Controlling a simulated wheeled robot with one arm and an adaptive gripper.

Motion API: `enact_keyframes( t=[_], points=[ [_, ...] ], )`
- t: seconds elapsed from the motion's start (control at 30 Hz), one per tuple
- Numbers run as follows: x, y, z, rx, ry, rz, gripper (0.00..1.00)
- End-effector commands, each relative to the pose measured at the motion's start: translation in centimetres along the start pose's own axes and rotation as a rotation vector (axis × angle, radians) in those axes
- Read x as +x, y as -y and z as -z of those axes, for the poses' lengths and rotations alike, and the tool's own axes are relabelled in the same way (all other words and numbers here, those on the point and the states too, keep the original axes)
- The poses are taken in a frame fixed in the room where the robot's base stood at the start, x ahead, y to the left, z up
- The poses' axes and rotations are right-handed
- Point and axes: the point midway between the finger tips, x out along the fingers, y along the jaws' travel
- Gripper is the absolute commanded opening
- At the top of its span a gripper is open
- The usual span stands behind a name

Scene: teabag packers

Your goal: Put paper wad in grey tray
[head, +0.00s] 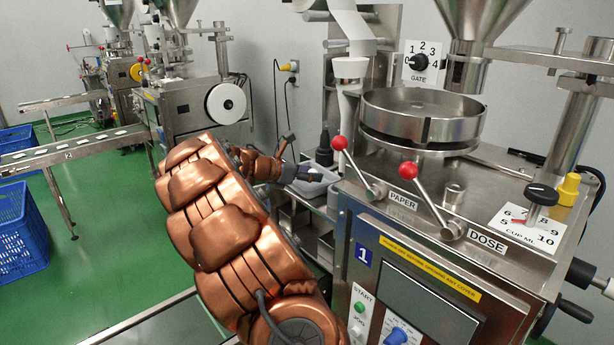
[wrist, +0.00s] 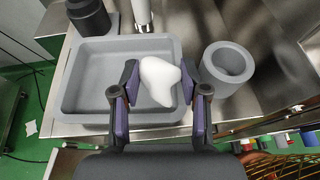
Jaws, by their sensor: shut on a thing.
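The paper wad, a white rounded lump (wrist: 158,82), is held between the two fingers of my gripper (wrist: 159,73) in the wrist view. The grey tray (wrist: 84,112), a shallow rectangular one, lies beneath and to the left, and the wad overlaps its right part in that view. The height of the wad above the tray is hard to tell. In the head view my gripper (head: 303,174) reaches over the grey tray (head: 312,188) beside the machine, and the wad cannot be made out there.
A dark bottle (wrist: 88,15) stands at the tray's far left corner. A grey round cup (wrist: 228,66) stands close to the right of my gripper. The machine (head: 440,190) with red-knobbed levers is right of my arm. Blue crates (head: 22,225) stand at far left.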

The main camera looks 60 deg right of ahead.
Motion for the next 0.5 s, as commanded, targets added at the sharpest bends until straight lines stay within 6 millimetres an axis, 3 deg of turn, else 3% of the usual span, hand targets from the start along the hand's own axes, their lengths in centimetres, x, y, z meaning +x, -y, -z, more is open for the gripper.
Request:
enact_keyframes(
  t=[0.2,0.5],
  points=[
    [1.6,-2.7,-0.3,0.002,-0.003,-0.003,0.35],
    [3.1,-5.0,-0.7,0.002,-0.001,-0.001,0.35]
  ],
)
